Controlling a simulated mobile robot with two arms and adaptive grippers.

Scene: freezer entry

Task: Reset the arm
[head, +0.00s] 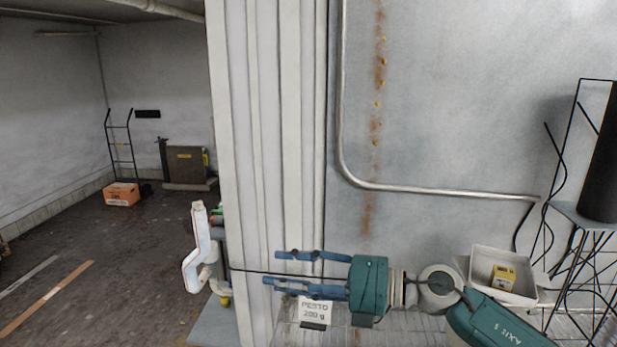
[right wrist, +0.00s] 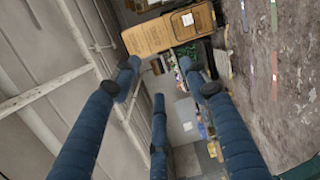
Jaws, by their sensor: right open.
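My right gripper (head: 275,268) has a teal body and blue fingers. In the head view it points left, low in front of the pale wall, with its fingers spread and nothing between them that it grips. A thin dark line crosses the picture at the fingers. In the right wrist view the blue fingers of the right gripper (right wrist: 170,82) are apart and empty. My right arm (head: 495,325) comes in from the lower right, lying nearly level. My left gripper shows in neither view.
A white handle (head: 192,262) is left of the fingertips, by the opening's edge. A white bin (head: 480,265) holding a yellow box (head: 503,277) and a wire rack (head: 570,235) are right. Open floor (head: 110,260) lies left.

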